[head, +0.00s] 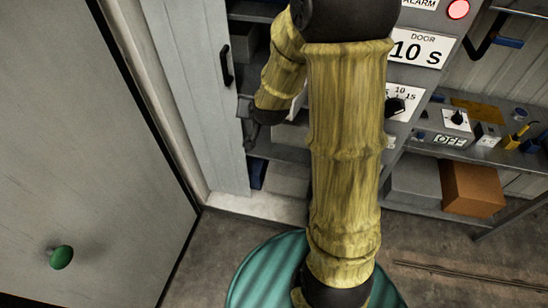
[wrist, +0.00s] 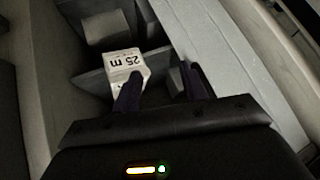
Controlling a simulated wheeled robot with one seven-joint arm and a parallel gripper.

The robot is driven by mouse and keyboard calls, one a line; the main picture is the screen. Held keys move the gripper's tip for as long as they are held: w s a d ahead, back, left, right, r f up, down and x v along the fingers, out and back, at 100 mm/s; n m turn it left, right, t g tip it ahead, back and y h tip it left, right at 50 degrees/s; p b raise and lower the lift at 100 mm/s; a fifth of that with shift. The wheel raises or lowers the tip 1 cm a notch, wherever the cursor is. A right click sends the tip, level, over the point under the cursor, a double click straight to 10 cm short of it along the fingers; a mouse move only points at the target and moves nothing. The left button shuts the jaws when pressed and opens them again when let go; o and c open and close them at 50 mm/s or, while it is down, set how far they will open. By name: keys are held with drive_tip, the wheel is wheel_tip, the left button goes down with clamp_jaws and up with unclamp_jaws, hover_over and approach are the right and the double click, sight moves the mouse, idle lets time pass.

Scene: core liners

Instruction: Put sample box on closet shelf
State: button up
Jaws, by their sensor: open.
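My gripper (wrist: 163,85) is open, with two dark fingers pointing into the closet. The left finger overlaps the box's lower right part in the picture; I cannot tell whether they touch. No box shows between the fingers.
The closet door (head: 205,80) stands open left of the shelves. Another grey box (wrist: 106,30) is deeper in the closet. A control panel (head: 428,50) is right of my arm. A brown box (head: 472,188) sits on a lower right shelf. A green knob (head: 61,257) is on the left panel.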

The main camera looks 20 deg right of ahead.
drive_tip(key=s+a+r+n+g, duration=0.1)
drive_tip(key=s+n+g, duration=0.3)
drive_tip(key=s, duration=1.4)
drive_tip(key=shift+r+n+g, duration=0.25)
drive_tip(key=shift+n+g, duration=0.15)
drive_tip(key=shift+g, duration=0.6)
drive_tip(key=shift+c, duration=0.4)
